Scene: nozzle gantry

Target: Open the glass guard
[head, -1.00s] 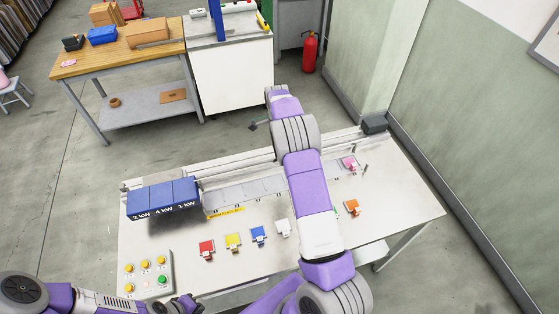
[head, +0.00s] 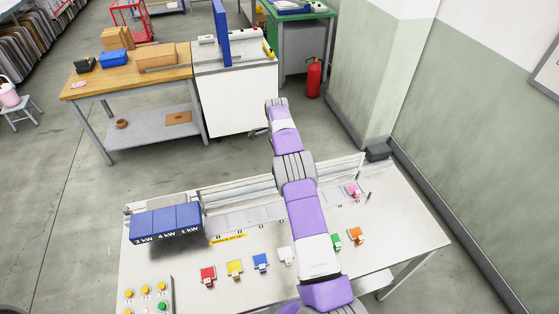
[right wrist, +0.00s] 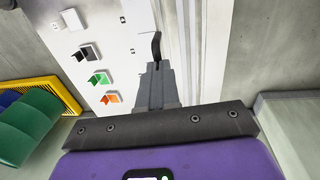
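The glass guard (head: 236,193) seems to be the pale, long upright strip along the back of the white worktable (head: 190,284); its clear surface is hard to make out. My right arm reaches across the table and over this strip, hiding its middle. My right gripper (head: 259,132) is small at the arm's far end, beyond the table's back edge. In the right wrist view the dark gripper fingers (right wrist: 157,65) point along a long pale rail (right wrist: 186,60). Contact and the gap between the fingers cannot be told. My left gripper is out of view.
Blue blocks marked in kW (head: 165,220) stand at the table's left. Coloured clips, such as the red one (head: 208,276) and the orange one (head: 357,235), line the front. A button box (head: 148,298) is at front left. A white cabinet (head: 238,103) stands behind.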

